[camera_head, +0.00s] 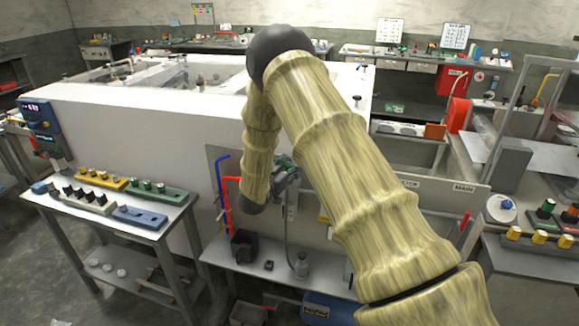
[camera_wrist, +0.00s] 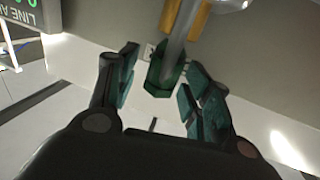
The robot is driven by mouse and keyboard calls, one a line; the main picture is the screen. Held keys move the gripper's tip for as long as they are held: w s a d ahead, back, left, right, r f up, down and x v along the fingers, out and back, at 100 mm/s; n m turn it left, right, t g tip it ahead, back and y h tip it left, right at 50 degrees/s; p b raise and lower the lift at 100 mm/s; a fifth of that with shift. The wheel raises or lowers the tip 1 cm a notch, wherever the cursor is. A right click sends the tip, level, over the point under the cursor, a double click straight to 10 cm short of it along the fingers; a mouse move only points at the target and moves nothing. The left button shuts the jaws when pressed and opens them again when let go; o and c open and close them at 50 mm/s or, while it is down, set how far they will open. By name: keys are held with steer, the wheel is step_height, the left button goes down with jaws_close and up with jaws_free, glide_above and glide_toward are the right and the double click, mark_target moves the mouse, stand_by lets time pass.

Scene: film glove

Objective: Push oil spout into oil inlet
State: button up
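A green hexagonal fitting (camera_wrist: 158,88) with a grey tube (camera_wrist: 181,38) rising from it shows in the wrist view; it looks like the oil spout, though I cannot be sure. Yellow parts flank the tube. My gripper (camera_wrist: 163,80) has its teal-padded fingers apart, one on each side of the fitting, with gaps visible. In the head view my gripper (camera_head: 286,176) is beside the white machine's front panel, partly behind my arm. A grey hose (camera_head: 288,235) hangs below it to the bench. I cannot pick out the oil inlet in either view.
A large white machine (camera_head: 120,120) stands behind my gripper. Red and blue pipes (camera_head: 226,205) run up its panel at left. The low bench (camera_head: 225,259) holds a black bin (camera_head: 243,245). A side table (camera_head: 100,215) with coloured knobs stands at left.

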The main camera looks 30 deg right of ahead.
steer(key=shift+s+a, duration=0.1)
steer(key=v, duration=1.1)
steer(key=shift+s+a, duration=0.2)
steer(key=shift+a, duration=0.15)
steer(key=shift+f, duration=0.1)
